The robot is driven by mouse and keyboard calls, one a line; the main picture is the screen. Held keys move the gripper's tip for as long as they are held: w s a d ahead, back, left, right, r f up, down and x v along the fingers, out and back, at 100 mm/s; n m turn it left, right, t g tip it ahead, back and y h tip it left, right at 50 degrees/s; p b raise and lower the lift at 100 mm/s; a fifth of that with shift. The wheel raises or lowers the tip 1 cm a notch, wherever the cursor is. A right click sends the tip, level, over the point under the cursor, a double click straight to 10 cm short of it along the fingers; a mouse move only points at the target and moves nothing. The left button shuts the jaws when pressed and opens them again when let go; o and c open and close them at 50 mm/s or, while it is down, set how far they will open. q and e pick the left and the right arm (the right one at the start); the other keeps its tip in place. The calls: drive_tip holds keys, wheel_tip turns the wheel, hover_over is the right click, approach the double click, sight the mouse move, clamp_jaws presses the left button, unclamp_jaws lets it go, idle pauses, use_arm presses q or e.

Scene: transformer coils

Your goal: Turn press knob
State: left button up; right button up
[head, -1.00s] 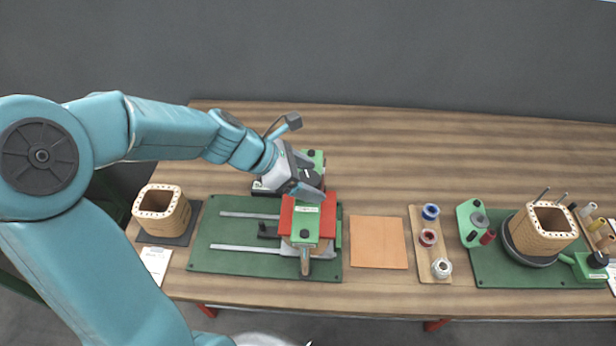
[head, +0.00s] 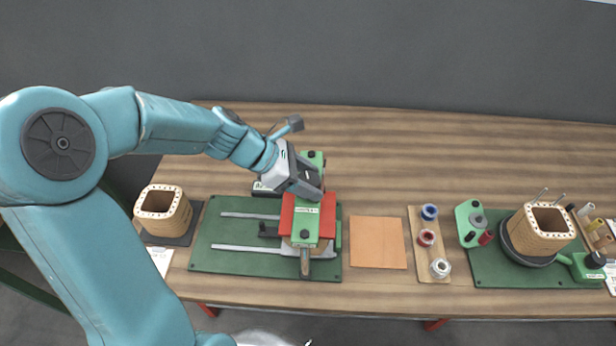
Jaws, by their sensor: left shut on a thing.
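The press stands on a green base plate (head: 215,258) with two grey rails, left of the table's middle. Its red block (head: 327,208) and green top bar (head: 306,222) show in the head view. A black knob (head: 304,234) sits on the near end of the green bar. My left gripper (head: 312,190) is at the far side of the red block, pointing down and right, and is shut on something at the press. Its fingertips and what they hold are largely hidden, so I cannot tell exactly which part it is. My right gripper is not in view.
A wooden coil former (head: 162,210) stands at the left. An orange-tan sheet (head: 378,242) lies right of the press, beside a wooden strip with several spools (head: 427,238). Another green plate (head: 490,270) carries a second coil former (head: 540,232). The table's back is clear.

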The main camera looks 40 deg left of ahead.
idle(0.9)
use_arm(q)
drive_tip(key=o, duration=1)
drive_tip(key=shift+d, duration=0.1)
drive_tip(key=v, duration=1.6)
drive_tip(key=shift+r, duration=0.1)
